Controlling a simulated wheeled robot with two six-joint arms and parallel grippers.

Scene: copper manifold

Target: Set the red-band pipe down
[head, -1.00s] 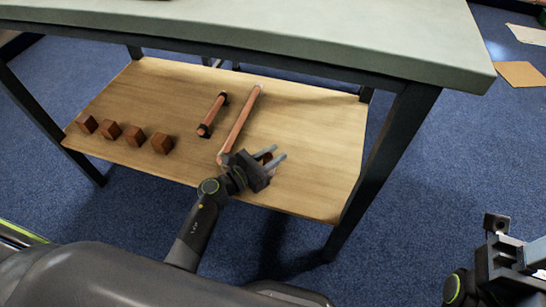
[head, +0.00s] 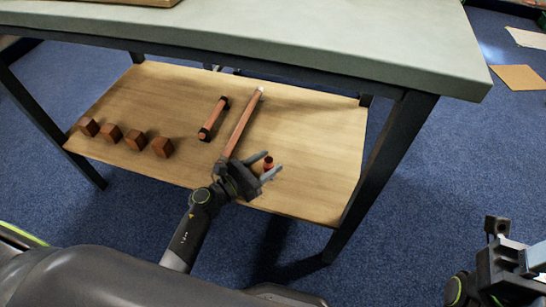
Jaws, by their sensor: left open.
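A short copper-coloured pipe piece (head: 268,163) with a reddish upper part shows between the fingers of my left gripper (head: 274,162), over the front right of the wooden lower shelf (head: 315,170). It looks upright, its lower end partly hidden by a finger. I take it for the red-band pipe, but the band is too small to read clearly. The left gripper's fingers are spread; whether one touches the piece I cannot tell. My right gripper (head: 505,240) is at the lower right, cut by the frame, away from the shelf.
A long copper pipe (head: 242,121) with a pale far end lies behind the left gripper. A shorter pipe with black ends (head: 213,118) lies left of it. Several brown blocks (head: 136,139) line the shelf's left front. The grey tabletop (head: 330,35) overhangs; a dark leg (head: 385,160) stands right.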

